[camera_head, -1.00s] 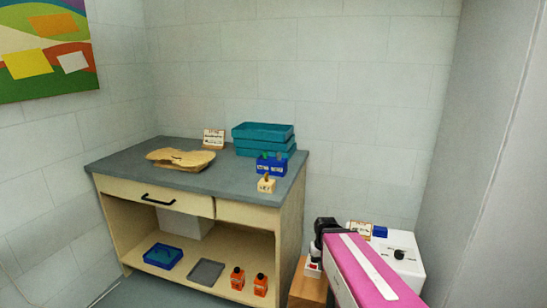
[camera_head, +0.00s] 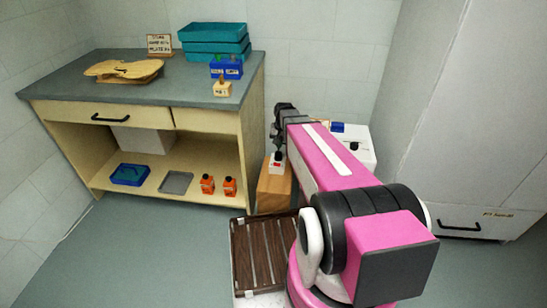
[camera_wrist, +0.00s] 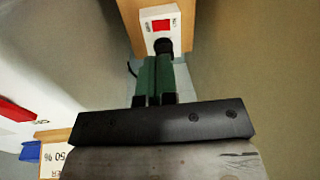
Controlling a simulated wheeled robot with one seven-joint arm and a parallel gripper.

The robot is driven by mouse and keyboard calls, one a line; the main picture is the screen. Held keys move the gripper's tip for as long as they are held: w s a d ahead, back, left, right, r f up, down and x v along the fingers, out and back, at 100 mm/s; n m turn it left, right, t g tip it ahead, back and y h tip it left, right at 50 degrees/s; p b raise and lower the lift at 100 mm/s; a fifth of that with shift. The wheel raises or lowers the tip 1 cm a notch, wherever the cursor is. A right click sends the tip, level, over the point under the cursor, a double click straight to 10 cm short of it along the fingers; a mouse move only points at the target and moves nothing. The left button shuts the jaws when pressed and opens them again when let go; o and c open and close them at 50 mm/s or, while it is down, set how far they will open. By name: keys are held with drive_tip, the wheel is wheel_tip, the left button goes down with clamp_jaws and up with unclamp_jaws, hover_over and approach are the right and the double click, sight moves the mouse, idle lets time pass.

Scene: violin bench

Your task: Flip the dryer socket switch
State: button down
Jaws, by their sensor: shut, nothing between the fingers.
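The socket is a small white box (camera_head: 277,168) with a red switch on top of a wooden block. In the wrist view the red switch (camera_wrist: 161,26) sits on the white socket face, with small dark lettering around it. A round black part, seemingly a plug (camera_wrist: 163,46), is at the socket's near end. My gripper (camera_wrist: 155,62) is shut and empty, its green fingers side by side, pointing at the socket. The fingertips appear close to the black part; contact cannot be told. The switch's position is unclear. In the head view my arm hides most of the fingers.
A white box, perhaps the dryer (camera_head: 362,150), stands right of the socket behind my arm, with a blue item (camera_head: 337,127) on it. The workbench (camera_head: 150,92) stands left. Left floor is clear.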

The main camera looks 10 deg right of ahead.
hover_over(277, 164)
drive_tip(key=shift+d+f+m, duration=0.3)
drive_tip(key=shift+f+m, duration=0.1)
drive_tip(key=f, duration=0.4)
drive_tip(key=a+f, duration=0.1)
drive_tip(key=f, duration=0.9)
drive_tip(key=shift+w+a, duration=0.25)
drive_tip(key=shift+a, duration=0.05)
drive_tip(key=shift+f, duration=0.2)
drive_tip(key=shift+s+d+r, duration=0.2)
drive_tip(key=shift+d+r, duration=0.05)
drive_tip(key=shift+d, duration=0.45)
